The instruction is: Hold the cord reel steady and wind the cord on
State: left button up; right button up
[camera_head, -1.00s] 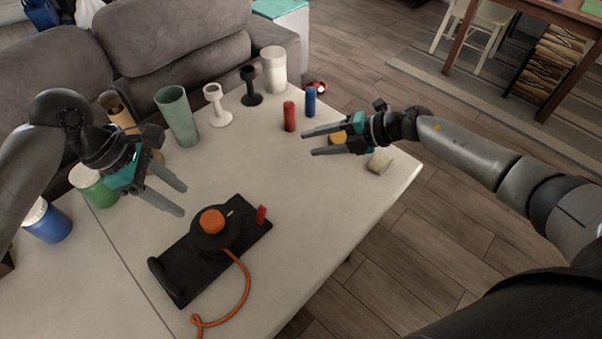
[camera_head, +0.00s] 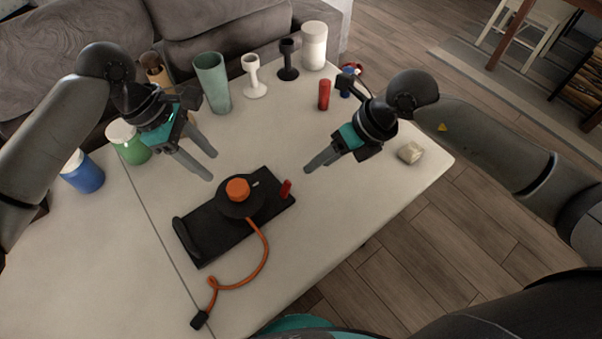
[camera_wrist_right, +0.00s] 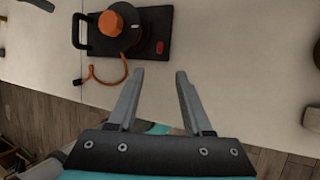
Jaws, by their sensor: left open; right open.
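The cord reel is a black board (camera_head: 207,243) with a dark round drum and an orange knob (camera_head: 237,189) on top. A black handle (camera_head: 186,240) stands at its left end and a red peg (camera_head: 286,188) at its right end. The orange cord (camera_head: 266,258) runs off the drum toward the front edge and ends in a black plug (camera_head: 199,319). My left gripper (camera_head: 212,166) is open above the table, behind the board. My right gripper (camera_head: 308,168) is open and empty, right of and behind the red peg. The right wrist view shows the board (camera_wrist_right: 92,38) beyond my open fingers (camera_wrist_right: 160,74).
Cups (camera_head: 212,84), small goblets (camera_head: 254,78) and a white canister (camera_head: 313,46) stand along the back. A red cylinder (camera_head: 324,95) and a beige block (camera_head: 410,153) are at the right. Green (camera_head: 128,142) and blue (camera_head: 82,172) tubs stand left. The table front is mostly clear.

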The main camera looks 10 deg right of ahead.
aim_at(236, 187)
jog(key=x, duration=1.3)
grip_shut()
dwell(1.0)
pick_arm(q)
jog(key=shift+o, duration=1.4)
jog(key=shift+d+r, duration=0.1)
jog(key=shift+d, duration=0.2)
jog(key=o, duration=0.3)
jog(key=d+y, duration=0.1)
jog(key=d+r+y, duration=0.2)
jog(key=shift+s+d+r+n+t+y, duration=0.1)
jog(key=shift+s+r+n+t+y, duration=0.2)
jog(key=shift+s+y, duration=0.1)
notch_tip(236, 187, down, 12)
jog(key=shift+r, duration=0.1)
